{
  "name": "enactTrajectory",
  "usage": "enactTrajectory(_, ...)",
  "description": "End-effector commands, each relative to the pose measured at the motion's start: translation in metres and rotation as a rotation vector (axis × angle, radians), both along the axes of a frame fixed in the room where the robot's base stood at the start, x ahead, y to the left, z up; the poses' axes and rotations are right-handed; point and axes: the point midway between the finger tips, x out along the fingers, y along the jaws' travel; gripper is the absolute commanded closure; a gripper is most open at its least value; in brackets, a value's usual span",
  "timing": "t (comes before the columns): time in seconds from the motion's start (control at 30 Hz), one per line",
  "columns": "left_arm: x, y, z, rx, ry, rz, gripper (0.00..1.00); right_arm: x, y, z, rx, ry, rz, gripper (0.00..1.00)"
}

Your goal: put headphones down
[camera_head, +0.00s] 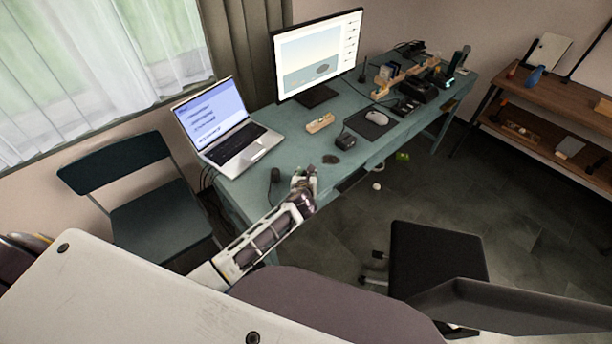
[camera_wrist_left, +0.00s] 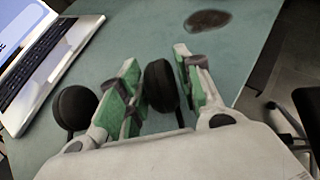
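The black headphones (camera_wrist_left: 73,107) show in the left wrist view as two round dark ear cups, one left of my fingers and one between them. My left gripper (camera_wrist_left: 160,82) has green-padded fingers on both sides of the second cup, with hardly any gap, and looks shut on it. In the head view my left gripper (camera_head: 306,178) is over the front edge of the teal desk (camera_head: 300,152), and one dark cup of the headphones (camera_head: 275,175) shows to its left. The headband is mostly hidden. Whether the cups touch the desk is unclear. My right gripper is out of view.
An open laptop (camera_head: 233,143) stands left, a monitor (camera_head: 318,60) behind. A dark flat oval (camera_head: 331,159), a black box (camera_head: 345,140) and a mouse (camera_head: 377,117) lie to the right. Chairs (camera_head: 160,220) (camera_head: 435,255) stand left and front right.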

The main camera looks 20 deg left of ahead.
Motion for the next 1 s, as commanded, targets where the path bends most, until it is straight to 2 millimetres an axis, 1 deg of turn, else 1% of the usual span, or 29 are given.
enactTrajectory(0.03, 0.000, 0.000, 0.000, 0.000, 0.000, 0.000, 0.54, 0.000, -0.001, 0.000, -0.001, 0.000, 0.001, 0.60)
enactTrajectory(0.07, 0.000, 0.000, 0.000, 0.000, 0.000, 0.000, 0.52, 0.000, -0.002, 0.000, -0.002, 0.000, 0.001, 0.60)
enactTrajectory(0.57, -0.002, -0.001, 0.003, 0.000, 0.000, 0.000, 0.52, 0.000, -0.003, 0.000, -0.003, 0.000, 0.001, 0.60)
enactTrajectory(0.77, -0.013, -0.003, 0.009, 0.000, 0.000, 0.000, 0.52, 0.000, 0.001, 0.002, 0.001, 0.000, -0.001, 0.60)
enactTrajectory(1.0, -0.034, -0.009, 0.022, 0.000, 0.000, -0.001, 0.52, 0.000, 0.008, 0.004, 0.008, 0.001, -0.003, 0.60)
